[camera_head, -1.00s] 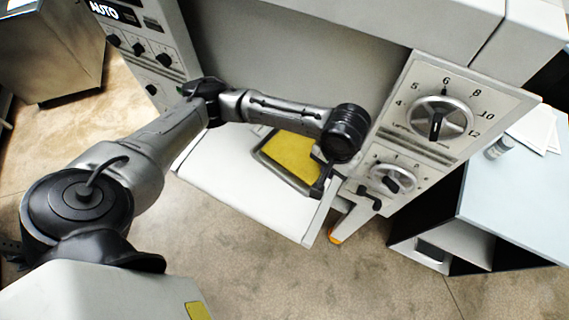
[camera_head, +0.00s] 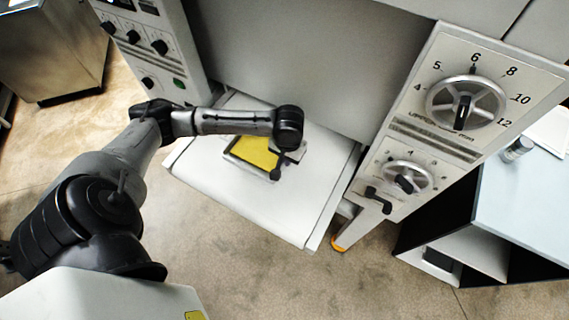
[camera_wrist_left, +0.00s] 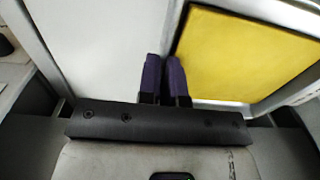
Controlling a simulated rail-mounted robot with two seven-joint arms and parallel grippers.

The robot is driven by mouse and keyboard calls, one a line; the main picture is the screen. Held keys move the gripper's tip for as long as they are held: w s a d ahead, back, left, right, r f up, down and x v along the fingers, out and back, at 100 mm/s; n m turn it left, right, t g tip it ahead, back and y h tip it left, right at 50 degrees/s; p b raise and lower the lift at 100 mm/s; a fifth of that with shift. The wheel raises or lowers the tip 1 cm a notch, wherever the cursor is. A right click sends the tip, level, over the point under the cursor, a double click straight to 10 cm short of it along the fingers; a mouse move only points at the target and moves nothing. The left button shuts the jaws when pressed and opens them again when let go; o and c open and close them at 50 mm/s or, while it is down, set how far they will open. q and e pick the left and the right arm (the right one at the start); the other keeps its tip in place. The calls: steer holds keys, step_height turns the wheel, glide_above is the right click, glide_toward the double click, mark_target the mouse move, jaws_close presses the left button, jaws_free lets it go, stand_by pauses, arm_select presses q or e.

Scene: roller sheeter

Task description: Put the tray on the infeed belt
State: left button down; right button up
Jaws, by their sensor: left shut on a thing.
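The tray (camera_head: 248,167) has a grey rim and carries a flat yellow sheet (camera_head: 256,152). My left gripper (camera_head: 277,171) is at the tray's right corner, partly hidden by my wrist. In the left wrist view, the purple fingers (camera_wrist_left: 165,78) are close together, shut on the tray's rim (camera_wrist_left: 222,104), with the yellow sheet to their right. My right gripper is not in view.
The machine's dial panel (camera_head: 450,120) stands right of the belt, with knobs and a lever. A button panel (camera_head: 150,45) stands at the left. The belt's right side and front are bare. A light blue table (camera_head: 520,200) is at the far right.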

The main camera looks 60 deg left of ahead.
arm_select(q)
steer(key=shift+f, duration=2.15)
steer(key=shift+f, duration=0.1)
steer(key=c, duration=1.3)
jaws_free()
